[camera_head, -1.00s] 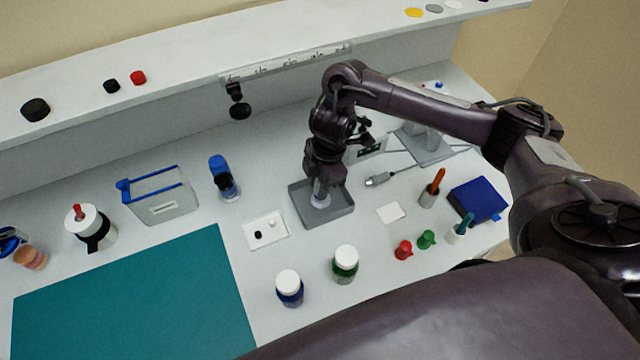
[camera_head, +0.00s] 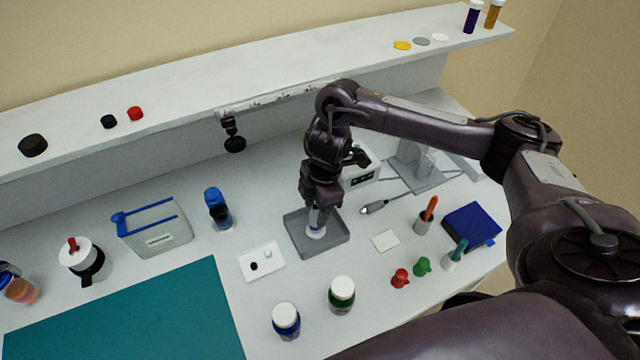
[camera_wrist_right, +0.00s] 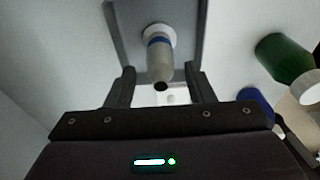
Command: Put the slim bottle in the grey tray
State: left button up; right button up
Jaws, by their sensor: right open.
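The grey tray (camera_head: 334,252) lies on the white bench, and its rim also shows in the right wrist view (camera_wrist_right: 199,35). The slim bottle (camera_head: 317,225) stands upright inside the tray. In the right wrist view the bottle (camera_wrist_right: 160,62) shows a pale body, a blue band, a white round base and a dark tip. My right gripper (camera_head: 320,203) is right above the tray, at the bottle's upper part. Its fingers (camera_wrist_right: 161,82) are open, one on each side of the bottle's tip, with gaps between. My left gripper is out of view.
A white plate (camera_head: 261,262) with small parts lies left of the tray. Two white-capped jars (camera_head: 342,294) (camera_head: 286,320) stand in front. A pen cup (camera_head: 425,222), red and green pieces and a blue box (camera_head: 471,226) are at the right. A shelf runs behind.

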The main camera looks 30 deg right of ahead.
notch_tip(320, 180, up, 9)
jog(key=d+p, duration=0.1)
jog(key=p, duration=0.1)
jog(key=shift+d, duration=0.2)
dwell(0.4)
